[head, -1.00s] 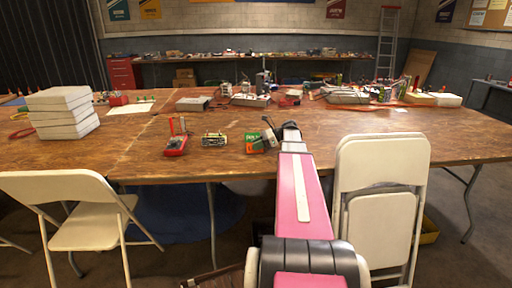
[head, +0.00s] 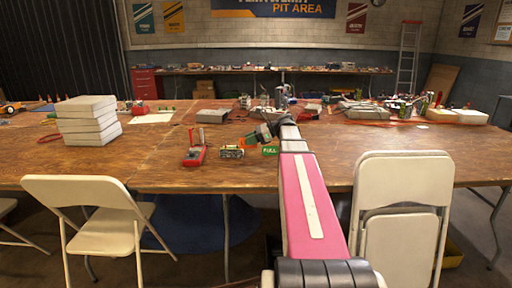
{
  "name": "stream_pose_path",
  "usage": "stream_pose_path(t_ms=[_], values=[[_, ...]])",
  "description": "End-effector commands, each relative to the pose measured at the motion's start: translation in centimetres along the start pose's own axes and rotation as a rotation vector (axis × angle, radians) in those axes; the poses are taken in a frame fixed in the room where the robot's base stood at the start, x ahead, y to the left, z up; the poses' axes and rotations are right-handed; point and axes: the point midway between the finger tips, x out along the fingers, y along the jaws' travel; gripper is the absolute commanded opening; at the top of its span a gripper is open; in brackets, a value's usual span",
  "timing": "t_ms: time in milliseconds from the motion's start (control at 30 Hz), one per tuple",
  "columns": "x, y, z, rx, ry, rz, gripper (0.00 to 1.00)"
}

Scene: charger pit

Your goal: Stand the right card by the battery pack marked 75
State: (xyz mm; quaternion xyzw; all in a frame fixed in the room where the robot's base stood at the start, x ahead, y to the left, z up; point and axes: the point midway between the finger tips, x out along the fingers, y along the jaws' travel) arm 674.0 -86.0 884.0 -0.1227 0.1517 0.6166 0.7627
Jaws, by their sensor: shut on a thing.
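My gripper (head: 256,136) is shut on a small orange thing (head: 242,142), which looks like a card. I cannot read any number on the pack. A green card marked FULL (head: 270,150) stands to the right of the pack, just below my gripper. Whether the orange card touches the table or the pack is too small to tell.
A red meter (head: 194,156) sits left of the pack on the wooden table (head: 130,170). A stack of white boxes (head: 88,121) stands at the left. Several tools and parts crowd the back. Folding chairs (head: 90,205) stand along the front edge.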

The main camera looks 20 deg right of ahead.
Motion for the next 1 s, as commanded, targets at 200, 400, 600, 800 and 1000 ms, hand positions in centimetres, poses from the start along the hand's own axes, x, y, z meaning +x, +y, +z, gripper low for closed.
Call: stream_pose_path(t_ms=[200, 400, 600, 800, 1000], values=[[3.7, 1.3, 1.9, 0.004, 0.001, -0.010, 0.02], [9.1, 3.3, 4.2, 0.012, 0.001, -0.032, 0.02], [13.1, 5.0, 5.9, 0.020, -0.002, -0.053, 0.01], [14.7, 5.6, 6.5, 0.024, -0.005, -0.064, 0.01], [13.6, 3.5, 4.3, 0.027, -0.005, -0.068, 0.01]])
